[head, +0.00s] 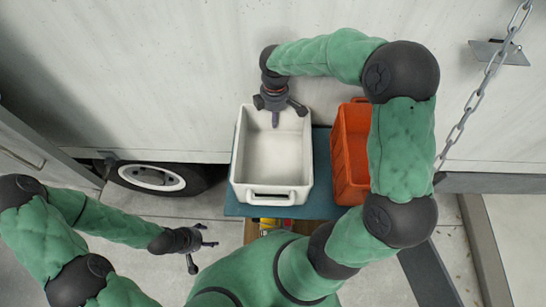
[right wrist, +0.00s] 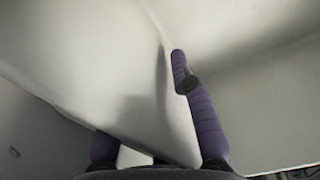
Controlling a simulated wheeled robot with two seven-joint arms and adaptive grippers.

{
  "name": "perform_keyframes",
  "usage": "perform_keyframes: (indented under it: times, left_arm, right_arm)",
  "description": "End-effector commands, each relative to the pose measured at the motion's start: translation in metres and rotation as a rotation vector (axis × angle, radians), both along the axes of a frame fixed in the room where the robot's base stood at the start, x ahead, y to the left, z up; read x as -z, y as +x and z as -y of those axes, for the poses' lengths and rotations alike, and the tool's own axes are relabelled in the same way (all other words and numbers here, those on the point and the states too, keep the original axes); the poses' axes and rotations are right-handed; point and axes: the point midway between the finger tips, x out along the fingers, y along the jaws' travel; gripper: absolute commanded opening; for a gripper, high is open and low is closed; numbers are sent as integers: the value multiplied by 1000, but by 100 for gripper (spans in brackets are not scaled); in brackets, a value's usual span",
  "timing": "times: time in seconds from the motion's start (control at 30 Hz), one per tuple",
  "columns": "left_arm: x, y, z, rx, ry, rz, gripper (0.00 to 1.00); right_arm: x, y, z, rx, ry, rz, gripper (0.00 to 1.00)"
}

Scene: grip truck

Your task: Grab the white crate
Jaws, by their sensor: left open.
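The white crate (head: 272,191) stands upright and empty on a blue-green surface in the head view. Its near handle faces me. My right gripper (head: 282,112) is at the crate's far wall, with fingers spread and pointing down. In the right wrist view the pale crate wall (right wrist: 120,75) fills much of the picture. One finger of my right gripper (right wrist: 150,130) stretches along it, and the other is mostly hidden behind an edge. A shadow beside the finger suggests a gap. My left gripper (head: 203,250) is open and empty, low to the left of the crate.
An orange crate (head: 352,150) stands just right of the white one, partly behind my right arm. Both rest on a blue-green top (head: 320,190). A pale truck side wall (head: 150,80) rises behind, with a wheel (head: 152,177) at left and a chain (head: 480,90) at right.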

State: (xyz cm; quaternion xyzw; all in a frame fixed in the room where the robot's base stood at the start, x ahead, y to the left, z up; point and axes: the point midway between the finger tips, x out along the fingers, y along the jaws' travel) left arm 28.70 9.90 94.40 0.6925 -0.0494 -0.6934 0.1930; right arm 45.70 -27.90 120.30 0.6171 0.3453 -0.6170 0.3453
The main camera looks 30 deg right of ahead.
Motion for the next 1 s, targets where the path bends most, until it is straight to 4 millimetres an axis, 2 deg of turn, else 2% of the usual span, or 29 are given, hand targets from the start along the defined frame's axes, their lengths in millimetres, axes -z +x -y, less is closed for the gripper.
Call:
perform_keyframes:
  times: [0.1, 0.17, 0.2, 0.67, 0.87, 1.0]
  left_arm:
    - [0, 0, 0, 0, 0, 0, 70]
    - [0, 0, 0, 0, 0, 0, 70]
    - [0, 0, 0, 0, 0, 0, 70]
    - [0, 0, 0, 0, 0, 0, 70]
    - [1, 0, 0, 0, 0, 0, 70]
    - [5, 0, 0, 0, 0, 0, 70]
  right_arm:
    - [0, 0, 0, 0, 0, 0, 21]
    - [0, 0, 0, 0, 0, 0, 4]
    - [0, 0, 0, 0, 0, 0, 0]
    - [-5, 1, 0, 0, -1, 3, 0]
    - [-32, 2, 0, 0, -1, 7, 0]
    - [-57, -8, -19, -5, 0, 7, 0]
